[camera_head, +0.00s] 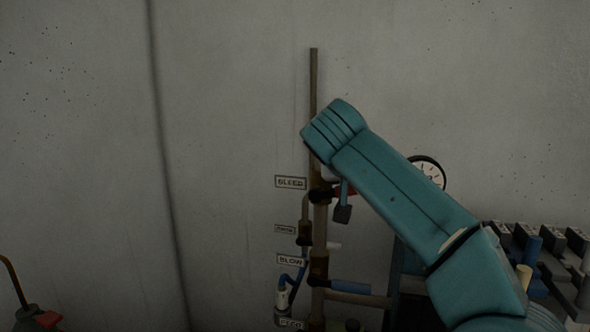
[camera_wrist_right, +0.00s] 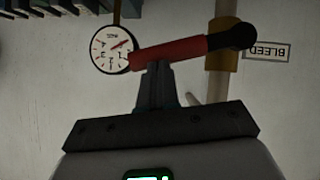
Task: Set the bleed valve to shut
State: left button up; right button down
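The bleed valve's red lever (camera_wrist_right: 172,52) crosses the middle of the right wrist view, which is upside down. It runs nearly square across the upright pipe, tilted a little, with a dark pivot at the brass body (camera_wrist_right: 222,75). The BLEED label (camera_wrist_right: 268,50) is beside it, and that label also shows in the head view (camera_head: 291,182). In the head view only a bit of the red lever (camera_head: 347,191) shows beside my arm. My right gripper (camera_wrist_right: 157,68) has its fingertips at the lever, close together; whether they grip it is unclear. My left gripper is not in view.
A pressure gauge (camera_head: 429,171) is on the wall right of the pipe. Below BLEED are a blue BLOW lever (camera_head: 350,287) and a small hose fitting (camera_head: 287,295). Dark and blue blocks (camera_head: 553,262) stand at lower right, a red can (camera_head: 40,318) at lower left.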

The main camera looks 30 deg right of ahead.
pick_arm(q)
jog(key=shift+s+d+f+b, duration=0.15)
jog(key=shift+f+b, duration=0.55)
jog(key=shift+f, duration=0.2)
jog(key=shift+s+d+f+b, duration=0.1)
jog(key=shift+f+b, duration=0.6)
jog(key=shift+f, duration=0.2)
pick_arm(e)
jog(key=shift+s+d+f+m+t+y, duration=0.25)
jog(key=shift+f+m+t+y, duration=0.1)
jog(key=shift+f, duration=0.25)
jog(key=shift+s+d+f+m+t+y, duration=0.15)
jog(key=shift+s+f+m+t+y, duration=0.15)
jog(key=shift+f, duration=0.3)
jog(key=shift+w, duration=0.1)
pick_arm(q)
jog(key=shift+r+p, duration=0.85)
jog(key=shift+p, duration=0.05)
pick_arm(e)
jog(key=v, duration=1.6)
jog(key=shift+a+f, duration=0.1)
jog(key=shift+a, duration=0.05)
